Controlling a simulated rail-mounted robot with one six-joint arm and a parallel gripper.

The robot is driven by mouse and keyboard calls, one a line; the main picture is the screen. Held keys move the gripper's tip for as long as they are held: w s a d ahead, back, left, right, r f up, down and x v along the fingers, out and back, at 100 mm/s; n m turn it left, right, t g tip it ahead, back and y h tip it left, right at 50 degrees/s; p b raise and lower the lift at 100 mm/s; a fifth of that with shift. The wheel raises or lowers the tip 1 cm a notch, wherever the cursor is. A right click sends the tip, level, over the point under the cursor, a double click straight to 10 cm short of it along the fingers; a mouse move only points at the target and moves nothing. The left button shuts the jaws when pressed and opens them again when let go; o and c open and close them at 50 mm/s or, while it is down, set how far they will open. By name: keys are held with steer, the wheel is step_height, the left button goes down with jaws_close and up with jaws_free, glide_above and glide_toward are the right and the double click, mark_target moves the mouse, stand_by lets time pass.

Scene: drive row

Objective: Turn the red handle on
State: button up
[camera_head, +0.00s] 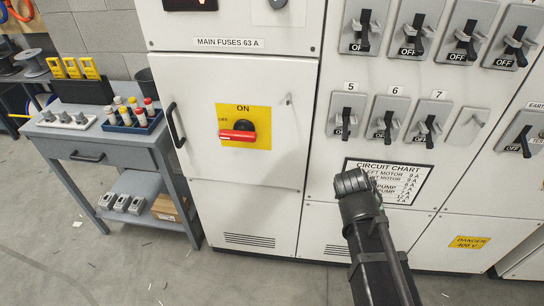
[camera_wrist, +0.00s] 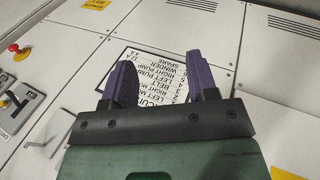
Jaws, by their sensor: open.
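The red handle (camera_head: 237,136) lies level on a black hub in front of a yellow plate (camera_head: 262,110) on a white cabinet door. The plate reads ON above the handle; small lettering at its left is hard to read. My arm reaches up at right of the handle, in front of the circuit chart (camera_head: 408,178). In the wrist view my gripper (camera_wrist: 157,60) has its two purple fingers apart with nothing between them, facing the upside-down chart. The handle is not seen there; a yellow patch (camera_wrist: 292,173) at the lower right corner may be its plate.
The door has a black pull (camera_head: 175,125) left of the plate. Rows of small black switches (camera_head: 390,121) sit above the chart. A grey side table (camera_head: 95,140) with bottles stands at the left. The door face between arm and handle is clear.

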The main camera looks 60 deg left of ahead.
steer(key=s+a+f+n+t+y+b, duration=0.1)
steer(key=s+a+f+n+t+b, duration=0.1)
steer(key=s+a, duration=0.45)
steer(key=s+a+f+n+t+y+b, duration=0.1)
steer(key=s+a+n+t+b, duration=0.15)
steer(key=a, duration=0.75)
steer(key=n+t+y+b, duration=0.2)
steer(key=n+t+y, duration=0.5)
steer(key=y, duration=0.1)
glide_toward(238, 139)
steer(key=x, duration=1.1)
steer(key=shift+a, duration=0.15)
jaws_close()
